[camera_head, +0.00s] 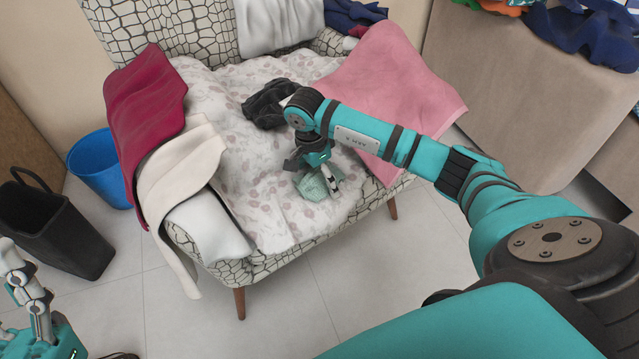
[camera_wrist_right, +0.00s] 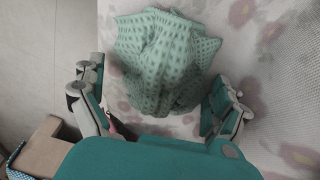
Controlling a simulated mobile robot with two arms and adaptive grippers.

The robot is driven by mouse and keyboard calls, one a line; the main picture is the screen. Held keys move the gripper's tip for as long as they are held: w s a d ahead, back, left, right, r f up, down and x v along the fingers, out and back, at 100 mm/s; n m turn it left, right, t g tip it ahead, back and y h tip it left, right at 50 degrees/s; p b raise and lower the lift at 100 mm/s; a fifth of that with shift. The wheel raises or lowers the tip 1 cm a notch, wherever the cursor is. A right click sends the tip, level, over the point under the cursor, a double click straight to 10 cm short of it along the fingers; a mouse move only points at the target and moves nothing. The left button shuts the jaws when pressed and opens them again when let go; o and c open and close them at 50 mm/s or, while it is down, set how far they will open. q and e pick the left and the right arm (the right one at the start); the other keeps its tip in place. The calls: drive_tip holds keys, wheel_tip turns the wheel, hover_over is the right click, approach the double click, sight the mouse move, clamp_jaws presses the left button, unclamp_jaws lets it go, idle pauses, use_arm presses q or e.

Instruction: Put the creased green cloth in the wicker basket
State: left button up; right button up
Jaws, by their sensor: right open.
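The creased green cloth (camera_head: 313,186) lies crumpled on the flowered cover near the front edge of the armchair seat. In the right wrist view the cloth (camera_wrist_right: 165,60), with its waffle-like weave, lies ahead of and partly between the spread fingers. My right gripper (camera_head: 325,178) is open and points down at the cloth, partly covering it in the head view. In the wrist view the right gripper (camera_wrist_right: 157,98) has one finger on each side of the cloth. Part of my left gripper (camera_head: 28,290) shows at the lower left; its jaws are unclear. No wicker basket is seen.
The patterned armchair (camera_head: 275,265) holds a pink cloth (camera_head: 390,80), a dark red cloth (camera_head: 145,100), cream cloths (camera_head: 175,165) and a black cloth (camera_head: 268,103). A blue bucket (camera_head: 100,165) and black bin (camera_head: 60,225) stand left. Tiled floor in front is clear.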

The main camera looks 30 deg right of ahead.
drive_tip(key=shift+f, duration=0.25)
drive_tip(key=c, duration=1.1)
drive_tip(key=shift+r, duration=0.15)
